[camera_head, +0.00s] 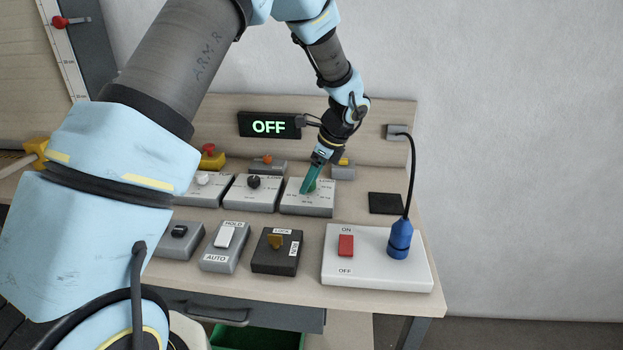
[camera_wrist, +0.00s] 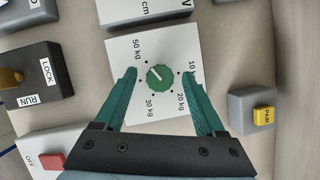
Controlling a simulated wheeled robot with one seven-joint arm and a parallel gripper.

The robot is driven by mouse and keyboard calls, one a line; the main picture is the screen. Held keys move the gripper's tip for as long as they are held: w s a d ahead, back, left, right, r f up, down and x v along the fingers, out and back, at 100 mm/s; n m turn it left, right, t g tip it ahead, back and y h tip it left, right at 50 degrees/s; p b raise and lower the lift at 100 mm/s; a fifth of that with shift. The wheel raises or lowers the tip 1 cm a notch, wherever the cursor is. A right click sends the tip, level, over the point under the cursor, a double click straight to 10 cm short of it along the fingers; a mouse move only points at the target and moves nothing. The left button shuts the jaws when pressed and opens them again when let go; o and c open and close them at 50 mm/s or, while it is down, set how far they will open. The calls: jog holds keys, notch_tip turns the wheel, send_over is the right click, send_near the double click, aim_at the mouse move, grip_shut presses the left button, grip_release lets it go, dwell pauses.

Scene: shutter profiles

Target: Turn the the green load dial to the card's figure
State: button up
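The green load dial (camera_wrist: 160,78) is a round ribbed knob on a pale box (camera_wrist: 124,62) marked in kg around it. Its white pointer line is directed up-left in the wrist view, toward the 50 kg side; the exact mark is hard to tell. My gripper (camera_wrist: 162,100) is open, with one teal finger on each side of the dial and gaps between. In the head view, my gripper (camera_head: 307,182) is over the dial's box (camera_head: 307,206) and partly hides the dial. I cannot make out a card with a figure.
Boxes with a black knob (camera_head: 254,181) and a white knob (camera_head: 202,179) stand to the left. In front are a HOLD/AUTO switch (camera_head: 225,236), a LOCK/RUN box (camera_head: 275,256) and a white panel (camera_head: 375,275) with a red switch and blue plug. An OFF display (camera_head: 268,126) is behind.

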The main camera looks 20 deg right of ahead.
jog(key=b+v, duration=0.2)
jog(key=v, duration=0.8)
jog(key=shift+r+b, duration=0.3)
jog(key=shift+r, duration=0.1)
jog(key=shift+s+d, duration=0.1)
jog(key=shift+s, duration=0.05)
jog(key=a+f+n+g+h, duration=0.2)
jog(key=a+n, duration=1.1)
jog(key=a, duration=0.9)
jog(key=s+a+f+n, duration=0.1)
jog(key=s+a+n, duration=0.3)
jog(key=a+n, duration=0.2)
jog(key=s+a+f+n+h, duration=0.1)
jog(key=s+a+n, duration=0.4)
jog(key=a+n, duration=0.2)
jog(key=shift+a, duration=0.55)
